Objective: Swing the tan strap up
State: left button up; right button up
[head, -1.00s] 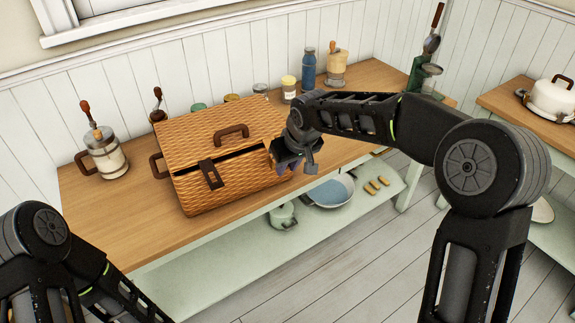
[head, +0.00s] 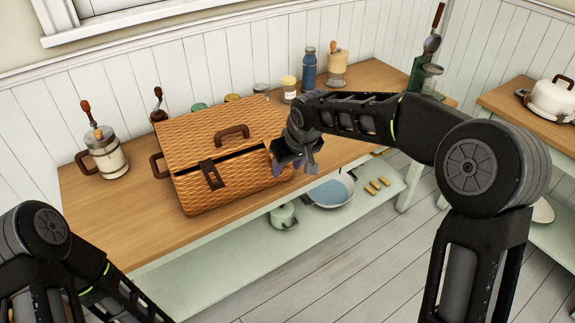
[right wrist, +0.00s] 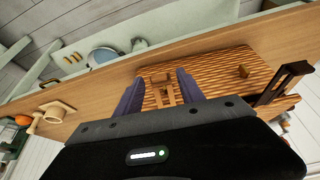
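A wicker basket (head: 200,130) with its lid slightly raised stands on the wooden table. A dark brown strap (head: 212,174) hangs on its front. In the right wrist view, a small tan strap (right wrist: 162,94) shows against the basket's woven end (right wrist: 215,80). My right gripper (head: 294,168) is at the basket's right end. In the right wrist view, its two purple fingers (right wrist: 158,88) are apart, with the tan strap between them; I cannot tell whether they touch it. The strap is hidden in the head view. My left arm shows at lower left, its gripper out of view.
A jar with a red-handled tool (head: 104,153) stands left of the basket. A blue bottle (head: 308,70) and several jars stand behind it. A pan (head: 330,190) and a pot (head: 283,215) sit on the lower shelf. The table's front left is clear.

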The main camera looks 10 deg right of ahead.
jog(key=shift+r, duration=0.1)
jog(key=a+b+v, duration=0.1)
jog(key=v, duration=0.6)
jog(key=shift+d+r, duration=0.3)
jog(key=shift+d, duration=0.25)
jog(key=shift+s, duration=0.15)
jog(key=shift+c, duration=0.4)
